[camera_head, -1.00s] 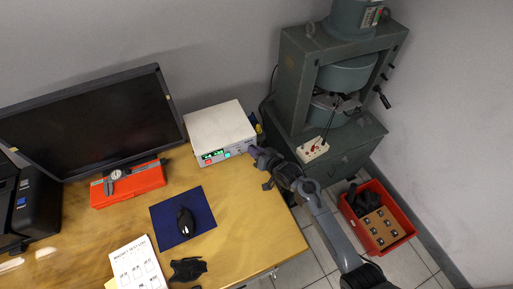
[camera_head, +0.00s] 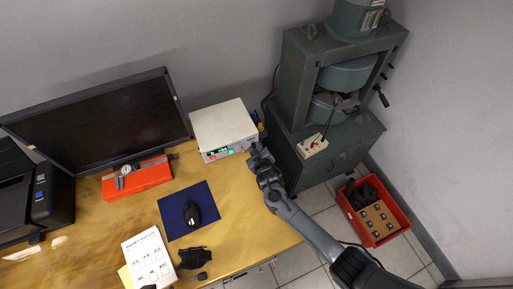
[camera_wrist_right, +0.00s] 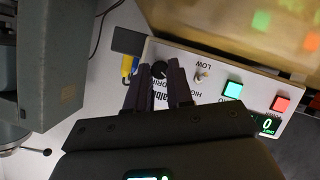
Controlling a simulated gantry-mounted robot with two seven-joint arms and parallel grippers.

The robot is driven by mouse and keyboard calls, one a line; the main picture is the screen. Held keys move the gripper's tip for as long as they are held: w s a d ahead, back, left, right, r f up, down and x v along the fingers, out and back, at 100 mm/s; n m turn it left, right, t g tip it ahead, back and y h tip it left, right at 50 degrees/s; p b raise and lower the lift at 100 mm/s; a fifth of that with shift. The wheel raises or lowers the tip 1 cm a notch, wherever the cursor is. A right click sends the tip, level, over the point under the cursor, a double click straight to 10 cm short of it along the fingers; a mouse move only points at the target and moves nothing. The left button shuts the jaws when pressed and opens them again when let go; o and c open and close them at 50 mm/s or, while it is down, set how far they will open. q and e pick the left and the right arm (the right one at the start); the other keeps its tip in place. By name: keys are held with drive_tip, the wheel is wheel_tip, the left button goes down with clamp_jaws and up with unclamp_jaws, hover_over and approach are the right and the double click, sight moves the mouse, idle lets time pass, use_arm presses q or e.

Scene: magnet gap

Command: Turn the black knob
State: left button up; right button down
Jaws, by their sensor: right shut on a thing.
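The black knob (camera_wrist_right: 160,69) is a small round knob on the front panel of a white box. In the right wrist view it sits between the fingertips of my right gripper (camera_wrist_right: 159,66), which is shut on it. In the head view my right gripper (camera_head: 257,152) reaches the right end of the front panel of the white box (camera_head: 223,124) and hides the knob. The panel (camera_wrist_right: 215,82) also has a small toggle switch, a green button, a red button and a lit green display. My left gripper is not in view.
On the desk (camera_head: 262,225) are a monitor (camera_head: 100,120), a red case (camera_head: 137,178), a blue mat (camera_head: 175,218) with a mouse, and printed paper (camera_head: 147,260). A large green-grey machine (camera_head: 290,100) stands to the right. A red crate (camera_head: 402,217) is on the floor.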

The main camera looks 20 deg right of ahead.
drive_tip(key=shift+n+h, duration=0.5)
idle(0.3)
drive_tip(key=c, duration=1)
unclamp_jaws()
